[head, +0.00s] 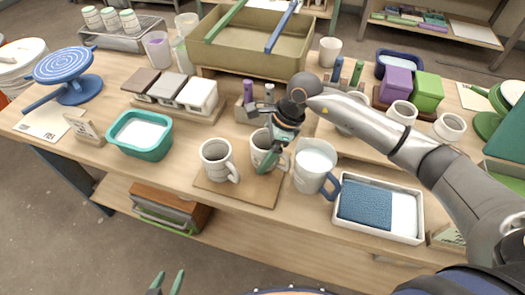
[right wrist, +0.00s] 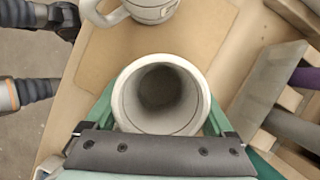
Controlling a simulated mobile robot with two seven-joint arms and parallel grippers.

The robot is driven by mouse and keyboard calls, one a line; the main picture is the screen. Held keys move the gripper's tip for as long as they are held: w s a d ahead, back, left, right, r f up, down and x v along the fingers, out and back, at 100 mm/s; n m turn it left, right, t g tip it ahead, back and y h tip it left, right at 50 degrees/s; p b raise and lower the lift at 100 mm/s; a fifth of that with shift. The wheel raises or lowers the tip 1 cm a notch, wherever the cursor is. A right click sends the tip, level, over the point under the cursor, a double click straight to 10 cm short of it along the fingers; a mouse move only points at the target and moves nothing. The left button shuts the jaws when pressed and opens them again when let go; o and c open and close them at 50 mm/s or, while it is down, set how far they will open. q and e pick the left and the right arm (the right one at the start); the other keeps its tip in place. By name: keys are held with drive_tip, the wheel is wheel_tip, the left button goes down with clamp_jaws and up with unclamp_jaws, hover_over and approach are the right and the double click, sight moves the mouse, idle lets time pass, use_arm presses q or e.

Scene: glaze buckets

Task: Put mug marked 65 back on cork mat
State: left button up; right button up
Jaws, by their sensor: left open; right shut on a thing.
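A pale grey mug (head: 259,158) is between the fingers of my right gripper (head: 272,153), which is shut on it. In the right wrist view I look down into this mug (right wrist: 160,92), which is empty and roughly upright. It is over the right part of the cork mat (head: 240,193); I cannot tell whether its base touches. Any number on it is not legible. A second pale banded mug (head: 214,161) stands on the mat's left part, and shows at the top of the right wrist view (right wrist: 152,8). My left gripper (head: 166,284) is open and empty at the bottom edge, away from the table.
A white pitcher with a blue handle (head: 315,161) stands close right of the mat. A white tray with a blue sponge (head: 408,215) is further right. A teal tub (head: 140,151) is left. A tool holder (head: 247,112) stands behind the held mug. Mat space in front of the mugs is bare.

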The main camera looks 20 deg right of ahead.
drive_tip(key=shift+f, duration=0.15)
drive_tip(key=o, duration=1.4)
drive_tip(key=shift+o, duration=0.2)
drive_tip(key=shift+r, duration=0.35)
drive_tip(key=v, duration=1.1)
drive_tip(key=shift+d+r, duration=0.2)
drive_tip(key=shift+r, duration=0.05)
